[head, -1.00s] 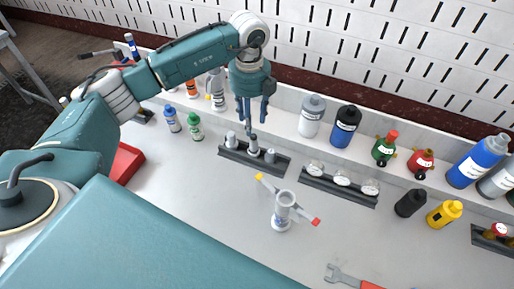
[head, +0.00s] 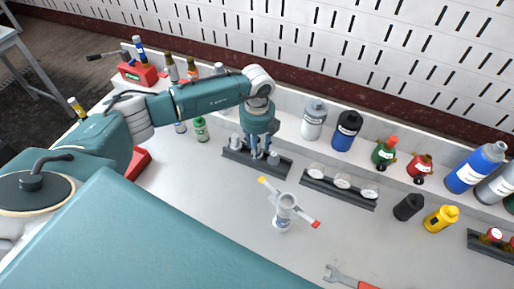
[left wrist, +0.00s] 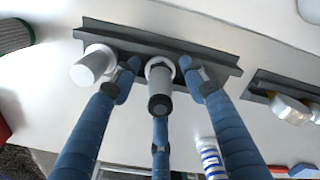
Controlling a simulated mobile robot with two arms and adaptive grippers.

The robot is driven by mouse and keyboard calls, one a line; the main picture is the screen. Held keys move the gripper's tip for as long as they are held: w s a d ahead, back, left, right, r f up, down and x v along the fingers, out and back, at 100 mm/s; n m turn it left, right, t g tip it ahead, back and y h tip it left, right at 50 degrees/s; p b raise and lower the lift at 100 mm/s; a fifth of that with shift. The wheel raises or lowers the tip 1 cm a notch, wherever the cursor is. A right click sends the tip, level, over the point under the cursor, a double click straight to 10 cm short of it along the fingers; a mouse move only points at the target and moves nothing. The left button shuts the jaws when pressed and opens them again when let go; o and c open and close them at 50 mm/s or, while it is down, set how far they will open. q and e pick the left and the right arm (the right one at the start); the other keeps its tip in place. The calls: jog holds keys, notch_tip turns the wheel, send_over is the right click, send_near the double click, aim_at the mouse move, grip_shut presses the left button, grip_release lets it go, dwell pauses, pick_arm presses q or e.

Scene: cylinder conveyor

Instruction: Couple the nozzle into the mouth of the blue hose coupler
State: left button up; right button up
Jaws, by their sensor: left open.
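My left gripper (head: 262,153) is open and points down over the dark rack (head: 234,156). In the left wrist view its fingers stand around the middle grey nozzle-like fitting (left wrist: 160,88), and I see no firm grip on it. A grey upright fixture (head: 285,202) with a yellow-tipped and a red-tipped arm stands in front of the rack. I cannot tell a blue coupler mouth on it. My right gripper is not in view.
A second rack (head: 357,199) with white-topped gauges lies to the right. Bottles line the back ledge, including a blue one (head: 346,131). A green bottle (head: 201,130) stands left of the rack. A wrench (head: 341,275) lies at the front.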

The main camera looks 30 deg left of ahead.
pick_arm(q)
grip_shut()
jog(key=shift+r, duration=0.15)
